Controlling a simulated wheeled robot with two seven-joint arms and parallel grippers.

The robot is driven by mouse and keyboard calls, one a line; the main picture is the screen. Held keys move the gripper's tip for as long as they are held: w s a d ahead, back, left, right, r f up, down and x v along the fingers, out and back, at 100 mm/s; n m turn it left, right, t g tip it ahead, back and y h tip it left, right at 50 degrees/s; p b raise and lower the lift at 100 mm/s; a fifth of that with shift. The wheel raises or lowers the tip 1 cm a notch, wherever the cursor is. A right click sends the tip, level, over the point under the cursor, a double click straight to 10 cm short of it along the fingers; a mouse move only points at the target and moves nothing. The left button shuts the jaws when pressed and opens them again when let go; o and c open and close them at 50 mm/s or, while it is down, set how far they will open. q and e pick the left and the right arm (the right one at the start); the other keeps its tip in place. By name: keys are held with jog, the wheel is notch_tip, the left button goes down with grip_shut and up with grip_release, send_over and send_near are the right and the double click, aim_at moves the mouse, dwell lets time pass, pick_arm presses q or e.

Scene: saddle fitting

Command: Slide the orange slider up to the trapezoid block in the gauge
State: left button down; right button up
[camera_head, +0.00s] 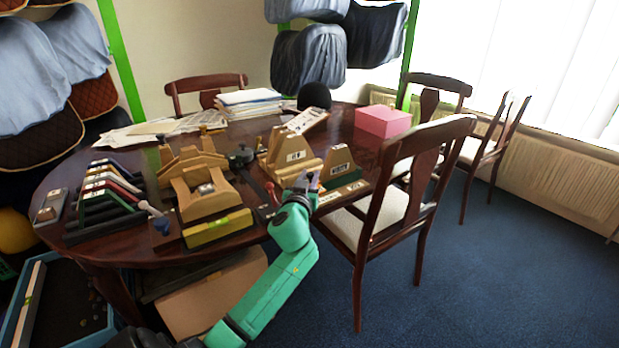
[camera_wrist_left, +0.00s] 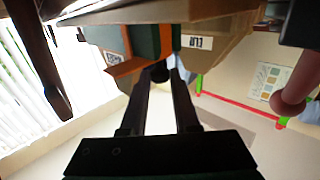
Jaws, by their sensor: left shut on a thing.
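My left gripper (camera_head: 306,184) reaches the front edge of the table, beside the wooden trapezoid block (camera_head: 292,157) and a dark green block (camera_head: 339,166). In the left wrist view, the left gripper (camera_wrist_left: 161,74) is shut on a small dark knob (camera_wrist_left: 159,71) between its fingertips. An orange strip (camera_wrist_left: 125,68), which looks like the slider, lies right beside the knob and against a dark green piece (camera_wrist_left: 146,42). A labelled wooden face (camera_wrist_left: 215,43) is close by. The gauge's outline and the gap between slider and trapezoid block are hidden. My right gripper is not in view.
Wooden fixtures (camera_head: 205,192) and a rack of coloured bars (camera_head: 105,190) stand to the left. A red-knobbed lever (camera_head: 270,188) is just left of my gripper. A pink box (camera_head: 383,121) stands behind. A chair (camera_head: 405,190) closes off the right side.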

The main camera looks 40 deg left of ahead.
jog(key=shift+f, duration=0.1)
pick_arm(q)
jog(key=shift+w, duration=0.1)
jog(key=c, duration=0.7)
grip_release()
jog(key=shift+o, duration=0.2)
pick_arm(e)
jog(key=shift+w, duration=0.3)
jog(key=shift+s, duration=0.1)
pick_arm(q)
jog(key=shift+s+d+f, duration=0.1)
jog(key=shift+s+d, duration=0.1)
jog(key=shift+s, duration=0.1)
jog(key=v, duration=1.4)
jog(key=shift+b, duration=0.35)
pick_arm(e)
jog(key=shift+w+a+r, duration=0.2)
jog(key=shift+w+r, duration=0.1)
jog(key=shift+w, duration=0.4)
